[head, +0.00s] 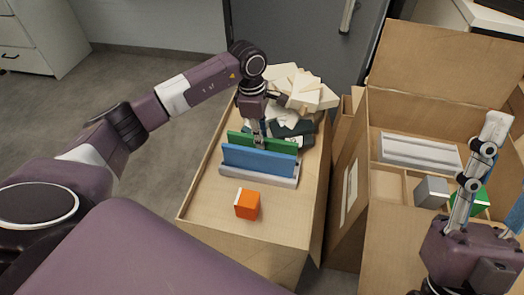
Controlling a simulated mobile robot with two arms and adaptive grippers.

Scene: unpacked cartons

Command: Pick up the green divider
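The green divider (280,144) stands upright behind a blue divider (258,162) in the left carton (205,195). Its lower part is hidden by the blue one. My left gripper (260,142) points down at the green divider's top edge, left of its middle. A finger shows against its near face; the far side is hidden, so I cannot tell whether the fingers are closed on it. My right gripper (489,135) is at the right, over the open right carton (375,235). Its fingers show side-on, and their opening cannot be made out.
A light grey strip (245,178) lies before the blue divider. An orange block (247,204) is nearer. Cream pieces (305,90) and dark pieces (292,132) are heaped behind. The right carton holds a grey tray (420,150), a grey block (432,192) and a green block (482,203).

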